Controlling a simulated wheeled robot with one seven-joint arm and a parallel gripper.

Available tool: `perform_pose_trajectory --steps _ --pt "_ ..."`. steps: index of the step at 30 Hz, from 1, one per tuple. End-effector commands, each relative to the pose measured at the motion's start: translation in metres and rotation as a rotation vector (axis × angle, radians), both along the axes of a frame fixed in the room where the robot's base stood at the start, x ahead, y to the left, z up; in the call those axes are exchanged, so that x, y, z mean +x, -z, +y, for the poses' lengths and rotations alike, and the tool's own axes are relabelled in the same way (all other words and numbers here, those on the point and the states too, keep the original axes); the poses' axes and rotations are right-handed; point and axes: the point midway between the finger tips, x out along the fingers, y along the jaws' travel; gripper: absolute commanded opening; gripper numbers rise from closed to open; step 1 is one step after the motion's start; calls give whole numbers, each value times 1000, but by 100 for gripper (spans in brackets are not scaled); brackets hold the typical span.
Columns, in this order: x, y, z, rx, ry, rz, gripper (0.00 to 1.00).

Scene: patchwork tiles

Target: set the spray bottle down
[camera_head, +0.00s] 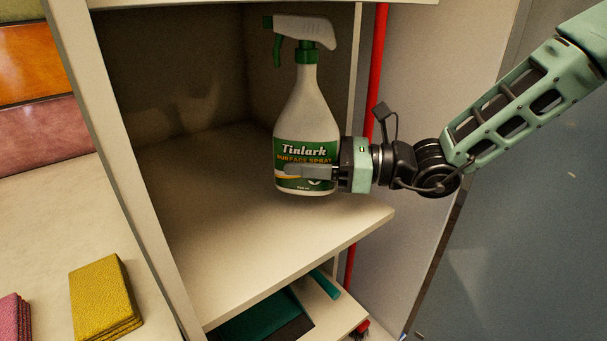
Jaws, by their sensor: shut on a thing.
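The spray bottle (305,108) is white with a green and white label and a white and green trigger head. It is upright at the right side of the cabinet shelf (230,245). My gripper (305,172) comes in from the right and is shut on the lower part of the bottle, one finger lying across the label. The other finger is hidden behind the bottle. The bottle's base is near the shelf's surface; I cannot tell whether it touches.
The left part of the shelf is clear. The cabinet's side panel (115,150) stands at left. A red pole (375,75) is behind my wrist. A yellow sponge stack (103,298) and a pink one (14,318) lie on the counter at left. A lower shelf holds a teal item (260,318).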

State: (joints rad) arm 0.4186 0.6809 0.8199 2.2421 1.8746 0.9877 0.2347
Motion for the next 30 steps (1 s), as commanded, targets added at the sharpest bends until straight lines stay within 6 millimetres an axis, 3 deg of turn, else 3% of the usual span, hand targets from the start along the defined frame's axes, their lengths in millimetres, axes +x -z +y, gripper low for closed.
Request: perform_pose_trajectory --steps 2,10,22,23,24,30 --pt "5 -2 4 5 -1 -3 0" --pt "5 33 4 4 -1 1 0" --pt "6 37 4 3 -1 -2 0" --pt "5 38 4 0 0 0 60" --pt "5 38 4 0 0 0 71" --pt "5 38 4 0 0 0 74"
